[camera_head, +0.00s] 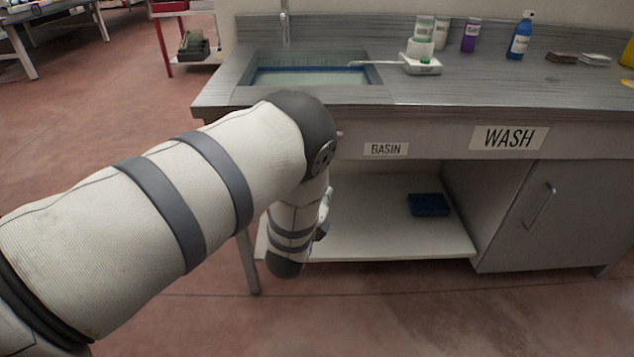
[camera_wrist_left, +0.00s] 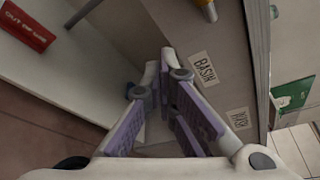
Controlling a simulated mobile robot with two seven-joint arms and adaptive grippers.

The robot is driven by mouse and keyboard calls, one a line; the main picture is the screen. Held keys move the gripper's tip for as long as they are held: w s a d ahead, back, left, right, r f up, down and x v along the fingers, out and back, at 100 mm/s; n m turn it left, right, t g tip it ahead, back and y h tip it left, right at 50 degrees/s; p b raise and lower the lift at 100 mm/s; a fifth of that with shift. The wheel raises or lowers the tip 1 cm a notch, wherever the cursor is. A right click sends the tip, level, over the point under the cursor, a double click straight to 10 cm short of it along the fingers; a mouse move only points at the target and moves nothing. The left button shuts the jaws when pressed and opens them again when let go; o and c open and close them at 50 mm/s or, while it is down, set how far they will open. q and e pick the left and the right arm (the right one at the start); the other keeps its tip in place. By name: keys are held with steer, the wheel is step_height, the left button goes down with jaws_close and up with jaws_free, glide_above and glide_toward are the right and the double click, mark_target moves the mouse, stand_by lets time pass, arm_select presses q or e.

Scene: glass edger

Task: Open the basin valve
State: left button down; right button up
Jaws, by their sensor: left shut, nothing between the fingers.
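In the head view the sunken basin (camera_head: 374,93) is set in the left of the grey worktop, with a tap (camera_head: 286,25) behind it. The BASIN label (camera_head: 386,149) is on the front panel and also shows in the left wrist view (camera_wrist_left: 204,69). A small yellow-and-grey part (camera_wrist_left: 208,10) sticks out near that label at the top of the wrist view; I cannot tell if it is the valve. My left gripper (camera_wrist_left: 160,62) is shut and empty, below the worktop by the front panel. My arm hides part of the panel in the head view. My right gripper is not in view.
A white shelf (camera_head: 400,236) holds a blue tray (camera_head: 428,205) under the worktop. A cabinet (camera_head: 560,215) stands to the right, below the WASH label (camera_head: 508,138). Bottles, including a blue one (camera_head: 519,38), stand on top.

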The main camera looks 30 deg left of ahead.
arm_select(q)
steer(key=w+a, duration=0.5)
steer(key=w, duration=0.1)
steer(key=shift+r, duration=0.25)
steer(key=shift+a, duration=0.1)
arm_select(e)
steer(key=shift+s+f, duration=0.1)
